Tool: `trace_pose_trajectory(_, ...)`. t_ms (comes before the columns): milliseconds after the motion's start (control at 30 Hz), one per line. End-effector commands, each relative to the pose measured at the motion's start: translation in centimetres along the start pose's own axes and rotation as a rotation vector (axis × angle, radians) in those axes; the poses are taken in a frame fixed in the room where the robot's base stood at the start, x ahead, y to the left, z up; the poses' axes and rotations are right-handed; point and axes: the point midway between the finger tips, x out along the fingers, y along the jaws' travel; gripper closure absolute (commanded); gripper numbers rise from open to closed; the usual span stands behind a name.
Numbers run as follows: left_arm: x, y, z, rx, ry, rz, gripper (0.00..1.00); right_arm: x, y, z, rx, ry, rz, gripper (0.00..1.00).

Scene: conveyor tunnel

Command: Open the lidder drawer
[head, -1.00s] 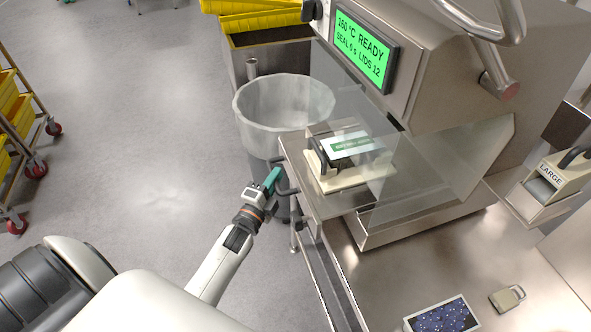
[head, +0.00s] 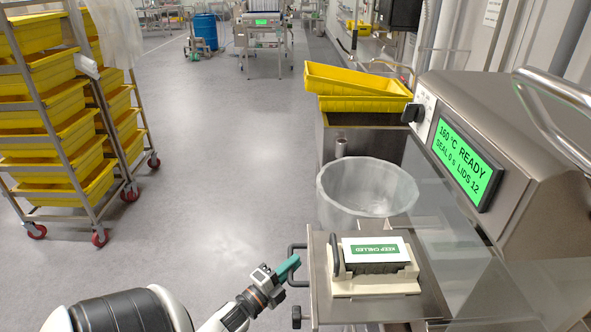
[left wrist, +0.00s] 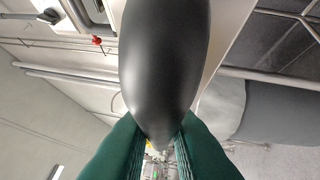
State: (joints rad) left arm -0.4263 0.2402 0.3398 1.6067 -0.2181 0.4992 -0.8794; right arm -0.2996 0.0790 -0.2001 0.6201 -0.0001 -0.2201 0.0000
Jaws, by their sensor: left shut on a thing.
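The lidder (head: 480,150) stands at the right in the head view, its green screen lit with "160 °C READY" and "LIDS 12". Its metal drawer plate (head: 322,290) juts out to the left, bearing a cream holder (head: 370,288) with a "KEEP CHILLED" lid (head: 375,249) on it. A black loop handle (head: 296,247) is at the drawer's left end. My left gripper (head: 288,268) has its teal fingers shut on this handle. In the left wrist view the dark handle (left wrist: 165,70) fills the space between the green fingers (left wrist: 160,145). My right gripper is out of view.
A translucent round bin (head: 365,190) stands just behind the drawer. Yellow trays (head: 355,80) lie on a metal stand beyond it. A wheeled rack of yellow trays (head: 60,130) stands at left. The floor between is clear.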

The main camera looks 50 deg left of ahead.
Motion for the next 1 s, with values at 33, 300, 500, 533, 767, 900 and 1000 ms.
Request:
trace_pose_trajectory(33, -0.1, -0.1, -0.1, -0.001, 0.003, -0.003, 1.0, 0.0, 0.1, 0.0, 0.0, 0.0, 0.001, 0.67)
trace_pose_trajectory(300, -0.1, -0.1, 0.0, -0.001, 0.002, -0.003, 0.69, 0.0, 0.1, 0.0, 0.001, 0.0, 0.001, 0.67)
trace_pose_trajectory(500, 0.0, -0.1, 0.0, -0.001, 0.001, -0.002, 0.64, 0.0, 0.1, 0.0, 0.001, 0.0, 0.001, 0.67)
trace_pose_trajectory(533, 0.0, -0.1, 0.0, -0.001, 0.001, -0.001, 0.64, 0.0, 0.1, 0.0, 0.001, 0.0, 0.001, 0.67)
trace_pose_trajectory(767, -1.3, -0.2, 0.0, -0.001, 0.002, -0.003, 0.64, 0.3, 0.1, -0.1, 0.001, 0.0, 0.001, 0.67)
trace_pose_trajectory(900, -3.9, -0.4, -0.1, -0.001, 0.003, -0.005, 0.64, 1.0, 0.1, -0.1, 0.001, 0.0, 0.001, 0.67)
trace_pose_trajectory(1000, -6.2, -0.4, 0.0, -0.001, 0.003, -0.006, 0.64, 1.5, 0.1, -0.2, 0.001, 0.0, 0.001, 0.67)
